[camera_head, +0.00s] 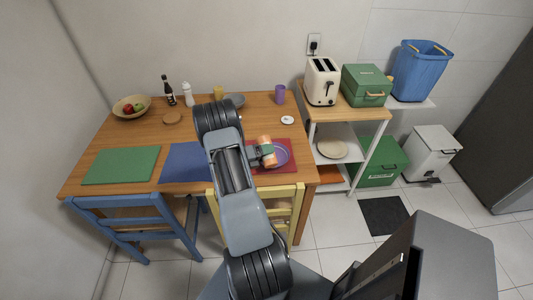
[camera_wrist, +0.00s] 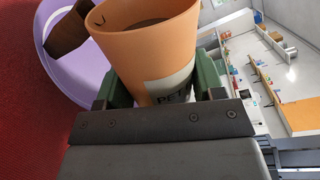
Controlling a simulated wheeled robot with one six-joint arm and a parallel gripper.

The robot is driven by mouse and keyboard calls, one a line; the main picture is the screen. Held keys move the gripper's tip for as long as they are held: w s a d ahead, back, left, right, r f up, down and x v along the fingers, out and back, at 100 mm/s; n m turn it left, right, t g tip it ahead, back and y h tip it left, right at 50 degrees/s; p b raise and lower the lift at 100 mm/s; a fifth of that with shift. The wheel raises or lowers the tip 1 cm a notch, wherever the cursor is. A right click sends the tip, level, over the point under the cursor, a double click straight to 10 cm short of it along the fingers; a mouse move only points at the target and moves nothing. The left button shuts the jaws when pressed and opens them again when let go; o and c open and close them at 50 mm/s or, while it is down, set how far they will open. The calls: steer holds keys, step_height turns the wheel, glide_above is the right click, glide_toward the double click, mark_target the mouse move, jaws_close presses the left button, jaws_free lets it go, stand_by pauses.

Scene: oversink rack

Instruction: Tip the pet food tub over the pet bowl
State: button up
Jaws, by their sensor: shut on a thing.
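My gripper (camera_head: 262,153) is shut on the orange pet food tub (camera_head: 264,142), which has a pale label. In the wrist view the tub (camera_wrist: 155,45) sits between the green fingers (camera_wrist: 165,92), with its open mouth toward the top of the picture and something brown inside. The tub is tilted and held over or close beside the purple pet bowl (camera_head: 283,155). The bowl also shows in the wrist view (camera_wrist: 62,73), partly hidden by the tub. A brown chunk (camera_wrist: 68,32) shows against the bowl; I cannot tell whether it rests in it.
The bowl is on a red mat (camera_head: 291,143) at the table's right end. A blue mat (camera_head: 184,163) and a green mat (camera_head: 121,166) lie to the left. Yellow (camera_head: 290,191) and blue (camera_head: 125,222) chairs stand in front. A purple cup (camera_head: 280,95) stands behind.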

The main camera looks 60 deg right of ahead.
steer(key=shift+w+d+r+n+p, duration=0.1)
steer(key=shift+r+n+p, duration=0.95)
steer(key=shift+p, duration=0.8)
stand_by(6.2)
